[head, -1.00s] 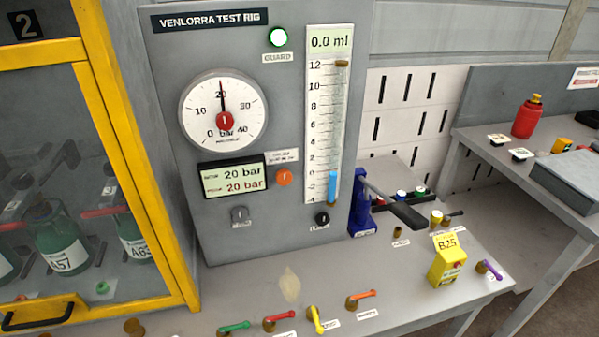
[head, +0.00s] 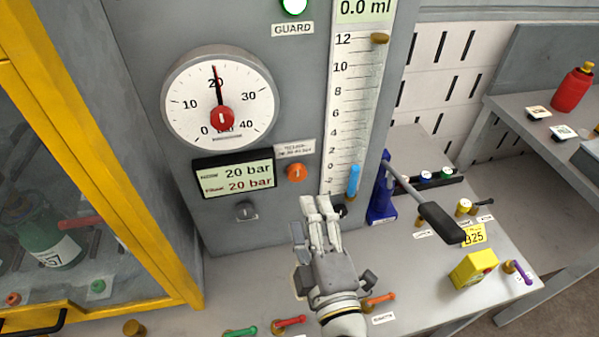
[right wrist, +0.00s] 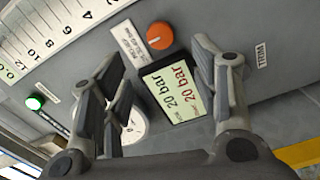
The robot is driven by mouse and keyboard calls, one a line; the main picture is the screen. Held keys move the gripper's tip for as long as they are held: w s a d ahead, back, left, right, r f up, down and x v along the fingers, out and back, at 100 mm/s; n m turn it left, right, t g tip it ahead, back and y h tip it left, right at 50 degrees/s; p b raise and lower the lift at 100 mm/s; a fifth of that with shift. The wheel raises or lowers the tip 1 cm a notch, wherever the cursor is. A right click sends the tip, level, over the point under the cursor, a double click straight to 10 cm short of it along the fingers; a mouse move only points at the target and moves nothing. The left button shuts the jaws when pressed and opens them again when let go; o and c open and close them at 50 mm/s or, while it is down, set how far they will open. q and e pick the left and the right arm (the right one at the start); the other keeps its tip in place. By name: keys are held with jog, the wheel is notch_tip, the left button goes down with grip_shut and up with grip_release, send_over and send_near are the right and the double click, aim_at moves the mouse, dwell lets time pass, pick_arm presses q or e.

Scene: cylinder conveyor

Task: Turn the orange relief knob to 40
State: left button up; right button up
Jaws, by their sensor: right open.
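The orange relief knob (head: 296,172) is on the grey panel, right of the pressure display (head: 234,178) and below the dial. It also shows in the right wrist view (right wrist: 160,36), beyond and between my fingers, not touched. The display (right wrist: 178,88) reads 20 bar on both lines. The dial (head: 221,101) has its needle near 20 and a red centre. My right gripper (head: 318,207) is below the knob in the head view, in front of the panel; in the right wrist view (right wrist: 160,70) its fingers are spread and empty. My left gripper is not in view.
A black-handled lever on a blue base (head: 382,195) stands right of my right gripper. Coloured valve handles, such as the orange one (head: 379,299), line the bench front. A yellow box (head: 473,269) sits at right. The yellow-framed cabinet (head: 150,240) is at left.

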aim_at(297, 176)
jog(key=w, duration=0.1)
jog(key=w+p, duration=0.1)
jog(key=w, duration=0.1)
jog(key=w+a, duration=0.1)
jog(key=w, duration=0.1)
jog(key=shift+r, duration=0.15)
jog(key=w, duration=0.1)
jog(key=w+p, duration=0.1)
jog(key=w, duration=0.2)
jog(key=shift+a, duration=0.35)
jog(key=shift+w+f, duration=0.15)
jog(key=shift+f, duration=0.05)
jog(key=shift+w, duration=0.1)
jog(key=shift+c, duration=0.8)
jog(key=c, duration=0.9)
jog(key=shift+f+m, duration=0.15)
jog(key=shift+m, duration=0.15)
jog(key=shift+m+b, duration=0.5)
jog(key=shift+b, duration=0.05)
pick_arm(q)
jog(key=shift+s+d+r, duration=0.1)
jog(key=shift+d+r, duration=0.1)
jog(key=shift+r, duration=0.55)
